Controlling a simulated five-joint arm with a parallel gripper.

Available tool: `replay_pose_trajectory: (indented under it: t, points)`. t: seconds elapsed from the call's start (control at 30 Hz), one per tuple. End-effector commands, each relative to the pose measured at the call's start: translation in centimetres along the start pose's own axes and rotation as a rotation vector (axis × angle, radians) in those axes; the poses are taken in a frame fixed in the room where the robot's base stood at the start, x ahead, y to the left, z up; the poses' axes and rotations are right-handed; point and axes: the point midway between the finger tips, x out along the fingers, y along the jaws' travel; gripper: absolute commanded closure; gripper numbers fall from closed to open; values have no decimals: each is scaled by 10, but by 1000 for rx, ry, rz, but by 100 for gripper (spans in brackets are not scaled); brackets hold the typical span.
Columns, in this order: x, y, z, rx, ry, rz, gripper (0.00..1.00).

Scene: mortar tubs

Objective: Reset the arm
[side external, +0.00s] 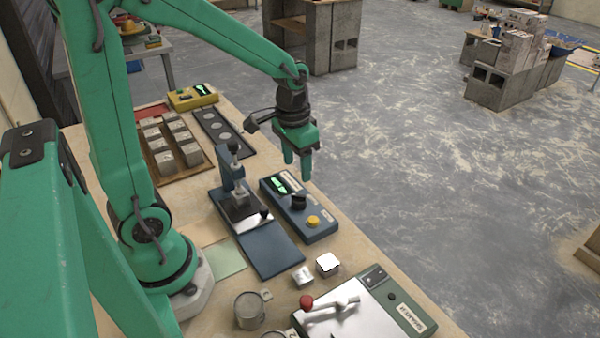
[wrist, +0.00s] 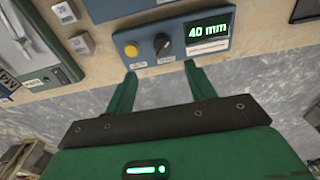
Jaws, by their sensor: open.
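My gripper (side external: 298,170) is green and hangs from my raised arm, near the right edge of the bench (side external: 362,258). Its two fingers are apart with nothing between them. In the wrist view my gripper (wrist: 158,80) shows open below the blue control box (wrist: 176,62). That box (side external: 318,225) has a dark knob, a yellow button and a lit green display reading 40 mm. The fingers appear above and beside the box; whether they touch it is unclear, though I see a gap in the side view.
A blue press (side external: 243,213) stands left of the box. Two small metal cubes (side external: 328,264) (side external: 303,277), a metal cup (side external: 250,309) and a green machine with a red-knobbed lever (side external: 365,315) are nearer. A tray of grey cubes (side external: 160,178) lies behind.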

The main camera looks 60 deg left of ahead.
Motion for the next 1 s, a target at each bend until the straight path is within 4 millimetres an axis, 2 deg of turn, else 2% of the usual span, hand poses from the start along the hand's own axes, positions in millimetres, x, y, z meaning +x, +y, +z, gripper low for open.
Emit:
replay_pose_trajectory:
  t: [0.2, 0.5, 0.8, 1.0]
  points:
    - [-34, 9, 16, 2, 92, -6, 45]
    - [-73, 21, 42, 1, 222, -8, 45]
    - [-100, 30, 73, 0, 347, -2, 45]
    - [-110, 34, 88, 0, 407, 4, 45]
